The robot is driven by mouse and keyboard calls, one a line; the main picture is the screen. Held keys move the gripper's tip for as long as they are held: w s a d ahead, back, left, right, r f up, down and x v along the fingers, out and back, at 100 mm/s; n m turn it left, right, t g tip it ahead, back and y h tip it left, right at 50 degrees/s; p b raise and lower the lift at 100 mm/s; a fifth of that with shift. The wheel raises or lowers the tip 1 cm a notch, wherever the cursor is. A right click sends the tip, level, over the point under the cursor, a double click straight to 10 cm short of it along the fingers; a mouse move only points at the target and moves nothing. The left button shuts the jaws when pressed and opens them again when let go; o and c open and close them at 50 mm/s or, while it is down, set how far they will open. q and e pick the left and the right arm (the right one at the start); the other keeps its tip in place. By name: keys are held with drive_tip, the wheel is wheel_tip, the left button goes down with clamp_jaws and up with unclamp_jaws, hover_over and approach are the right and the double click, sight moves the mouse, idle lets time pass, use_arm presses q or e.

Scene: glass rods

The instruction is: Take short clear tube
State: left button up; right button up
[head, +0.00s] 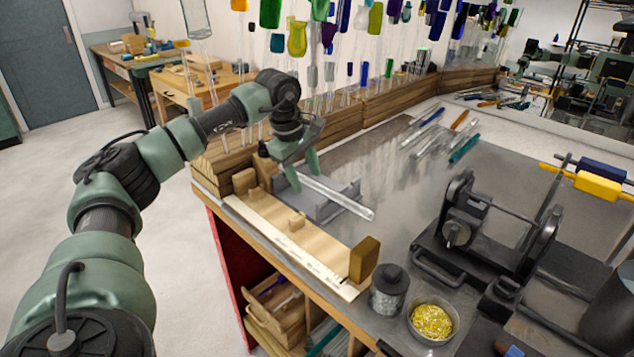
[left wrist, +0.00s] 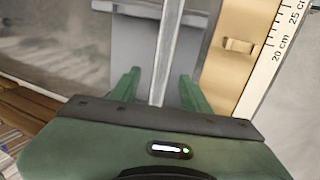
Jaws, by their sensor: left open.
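A short clear tube (head: 345,199) lies on a grey cradle (head: 316,209), its near end reaching out past the cradle toward the lower right. In the left wrist view the tube (left wrist: 167,50) runs lengthwise between my fingers. My left gripper (head: 299,176) is pointed down over the tube's far end, one finger on each side of it. In the left wrist view the gripper (left wrist: 160,88) is open, with gaps between the fingers and the tube. The tube's far end is hidden by my gripper body. My right gripper is in neither view.
A wooden measuring board (head: 280,235) with a brown end block (head: 364,259) lies beside the cradle. A dark canister (head: 389,290), a bowl of yellow bits (head: 432,320) and a black machine (head: 480,235) stand right. Loose rods (head: 435,140) lie behind; colored glass hangs above.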

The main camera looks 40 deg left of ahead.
use_arm(q)
drive_tip(key=shift+f, duration=0.15)
drive_tip(key=c, duration=0.9)
clamp_jaws()
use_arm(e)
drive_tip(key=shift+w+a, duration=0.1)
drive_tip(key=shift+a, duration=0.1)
use_arm(q)
drive_tip(key=shift+w+d, duration=0.1)
drive_tip(key=shift+w, duration=0.05)
drive_tip(key=shift+w+r, duration=0.15)
drive_tip(key=shift+r, duration=0.1)
drive_tip(key=w+d+r, duration=0.1)
drive_tip(key=w+r, duration=0.2)
drive_tip(key=w, duration=0.3)
drive_tip(key=w+d+r, duration=0.2)
drive_tip(key=w+r, duration=0.2)
drive_tip(key=w, duration=0.3)
drive_tip(key=shift+d+r+b, duration=0.25)
drive_tip(key=shift+r+b, duration=0.05)
drive_tip(key=shift+b, duration=0.1)
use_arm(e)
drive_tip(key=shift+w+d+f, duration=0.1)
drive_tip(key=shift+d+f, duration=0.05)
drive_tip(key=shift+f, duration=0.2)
